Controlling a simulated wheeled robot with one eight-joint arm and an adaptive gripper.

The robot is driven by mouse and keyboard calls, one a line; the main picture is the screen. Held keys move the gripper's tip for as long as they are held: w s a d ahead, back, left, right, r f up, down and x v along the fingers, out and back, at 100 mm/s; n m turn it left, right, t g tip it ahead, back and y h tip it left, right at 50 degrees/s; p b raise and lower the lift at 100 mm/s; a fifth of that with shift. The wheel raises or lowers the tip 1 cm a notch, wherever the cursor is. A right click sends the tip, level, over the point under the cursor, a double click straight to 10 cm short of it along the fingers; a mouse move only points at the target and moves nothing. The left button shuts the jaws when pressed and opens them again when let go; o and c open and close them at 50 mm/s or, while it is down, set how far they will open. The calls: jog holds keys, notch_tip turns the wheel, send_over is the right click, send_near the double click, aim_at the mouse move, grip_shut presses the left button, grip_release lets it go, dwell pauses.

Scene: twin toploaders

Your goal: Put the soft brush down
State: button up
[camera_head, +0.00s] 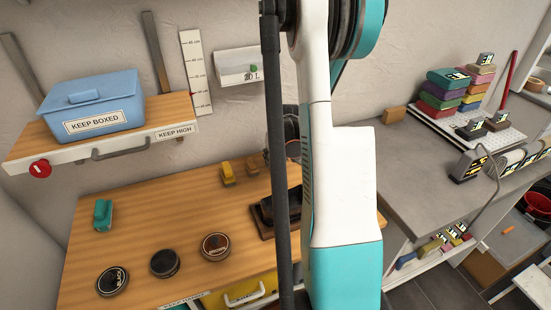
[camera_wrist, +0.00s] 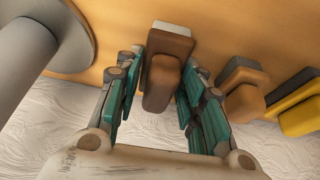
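In the wrist view, a brown brush with a pale bristle end (camera_wrist: 170,60) lies between the two teal-padded fingers of my gripper (camera_wrist: 167,70). The fingers stand close on either side of it. I cannot tell whether they press on it. The brush appears at the level of the wooden bench top (camera_wrist: 115,12), but contact with it is not clear. In the head view my arm hides the gripper and this brush.
Right of the gripper stand another brown brush (camera_wrist: 243,88) and a yellow one (camera_wrist: 298,105). A grey cylinder on a disc (camera_wrist: 40,45) is at upper left. Several round tins, one marked brown (camera_head: 215,247), and a teal brush (camera_head: 103,214) sit on the bench. A blue box (camera_head: 92,104) is shelved above.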

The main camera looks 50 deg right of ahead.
jog(key=shift+o, duration=0.9)
jog(key=shift+r, duration=0.1)
jog(key=shift+r+p, duration=0.3)
jog(key=p+v, duration=0.3)
jog(key=v, duration=0.8)
jog(key=shift+r, duration=0.3)
jog(key=shift+a, duration=0.1)
